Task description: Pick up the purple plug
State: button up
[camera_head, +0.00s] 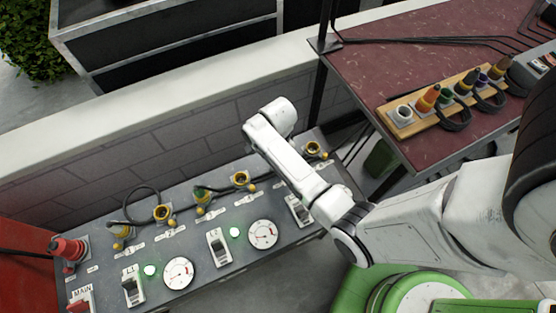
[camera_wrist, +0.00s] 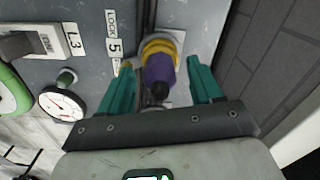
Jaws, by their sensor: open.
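In the wrist view, a purple plug (camera_wrist: 159,76) sits at a yellow ringed socket (camera_wrist: 163,45) on the grey panel, beside the "LOCK" and "5" labels. My gripper (camera_wrist: 160,67) is open, with one teal finger on each side of the plug and visible gaps between them. The plug does not appear gripped. In the head view my white arm reaches over the panel (camera_head: 194,205) and hides the gripper and this plug.
The panel carries yellow sockets, some with cables, switches (camera_head: 219,247), and dials (camera_head: 263,234). A brick wall (camera_head: 130,160) stands behind it. A red table (camera_head: 420,60) at right holds a wooden rack with several coloured plugs, one purple (camera_head: 484,78).

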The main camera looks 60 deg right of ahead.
jog(key=shift+f, duration=0.35)
jog(key=shift+c, duration=0.2)
jog(key=c, duration=1.2)
jog(key=shift+o, duration=0.2)
